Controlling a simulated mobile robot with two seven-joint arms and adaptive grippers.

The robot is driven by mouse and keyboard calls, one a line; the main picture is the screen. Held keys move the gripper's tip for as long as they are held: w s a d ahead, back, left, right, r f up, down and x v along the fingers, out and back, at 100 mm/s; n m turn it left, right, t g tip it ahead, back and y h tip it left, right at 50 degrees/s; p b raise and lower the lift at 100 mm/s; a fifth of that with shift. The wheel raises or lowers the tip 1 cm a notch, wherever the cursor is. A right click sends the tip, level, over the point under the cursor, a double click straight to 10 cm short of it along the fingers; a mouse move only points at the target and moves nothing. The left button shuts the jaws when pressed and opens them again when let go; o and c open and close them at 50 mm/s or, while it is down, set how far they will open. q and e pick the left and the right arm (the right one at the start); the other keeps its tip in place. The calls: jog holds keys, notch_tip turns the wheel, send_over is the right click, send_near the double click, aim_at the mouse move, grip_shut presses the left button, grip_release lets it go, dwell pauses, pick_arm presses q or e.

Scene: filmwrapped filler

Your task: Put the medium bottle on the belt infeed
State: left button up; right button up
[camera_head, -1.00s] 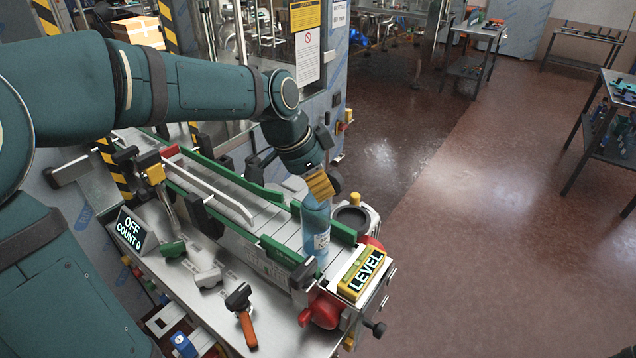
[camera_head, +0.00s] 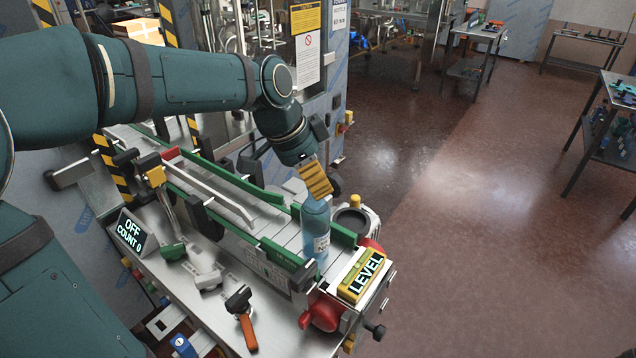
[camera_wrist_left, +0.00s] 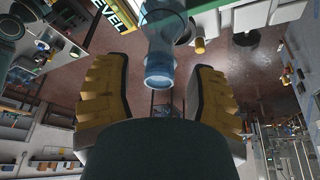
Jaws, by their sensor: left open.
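The medium bottle (camera_head: 315,232) is blue and clear with a white label, and stands upright on the belt infeed (camera_head: 288,238) between the green side rails, near the red roller end. My left gripper (camera_head: 316,180) is just above and behind the bottle, with its yellow ribbed pads showing. In the left wrist view the two pads of the left gripper (camera_wrist_left: 158,100) are wide apart. The bottle (camera_wrist_left: 160,65) shows beyond and between them, apart from both pads. My right gripper is not in view.
A yellow level box (camera_head: 361,276) sits at the belt's end. An orange-handled tool (camera_head: 245,322) and a display reading OFF, COUNT 0 (camera_head: 130,231) are on the near bench. Open floor lies to the right.

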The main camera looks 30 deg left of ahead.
pick_arm(q)
jog(key=v, duration=0.9)
jog(key=shift+r+p, duration=0.3)
jog(key=shift+p, duration=0.1)
jog(key=shift+s, duration=0.1)
